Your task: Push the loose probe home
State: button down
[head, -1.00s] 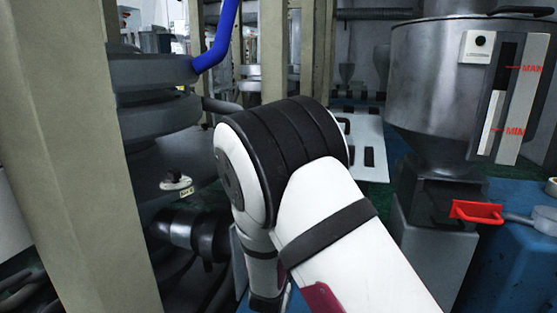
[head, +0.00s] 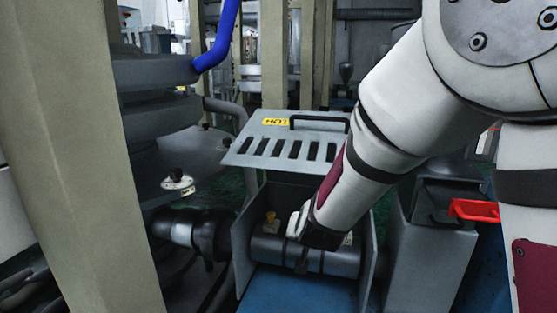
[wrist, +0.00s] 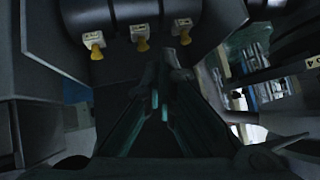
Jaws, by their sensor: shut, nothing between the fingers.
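In the head view one yellow probe (head: 270,218) stands upright on the grey barrel (head: 338,262); my wrist hides part of the barrel.
A slotted guard (head: 240,146) with a yellow label and black handle stands raised behind the barrel. Grey side plates (head: 243,235) flank the barrel. A beige post (head: 80,150) is at left. A red handle (head: 473,210) sticks out at right.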

jog(key=s+d+r+n+g, duration=0.1)
jog(key=s+d+r+g, duration=0.3)
jog(key=s, duration=1)
jog(key=s+d+r+n+g, duration=0.15)
jog(key=s+d, duration=0.35)
jog(key=s, duration=0.9)
jog(key=s+d+r+g, duration=0.4)
jog(key=s+d, duration=0.1)
jog(key=s, duration=0.9)
notch_tip(320, 180, up, 18)
jog(key=t+p, duration=0.3)
jog(key=p, duration=1.4)
jog(key=shift+w+a+r+t+h, duration=0.15)
jog(key=shift+w+t+h, duration=0.1)
jog(key=shift+t+h, duration=0.1)
